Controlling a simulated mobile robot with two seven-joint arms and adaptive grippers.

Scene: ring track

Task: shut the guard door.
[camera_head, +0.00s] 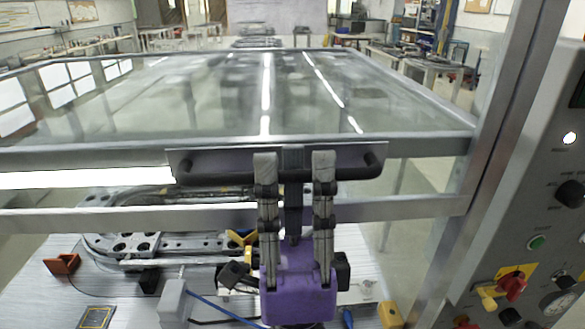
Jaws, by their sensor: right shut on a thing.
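The guard door (420,146) is a clear panel in a grey metal frame, crossing most of the head view. A dark bar handle (222,172) is mounted on a metal plate along its near edge. My right gripper (294,165), with a purple body and grey fingers, comes up from below and is shut on the middle of the handle. The fingers hide part of the bar. A gap shows between the door's near edge and a lower frame rail (415,208). My left gripper is not in view.
A metal ring track (125,243) lies on the table below and behind the rail. An orange bracket (62,264) and a grey box (174,302) sit near it. A control panel (545,215) with knobs and a red switch stands at right, beside a metal post (487,125).

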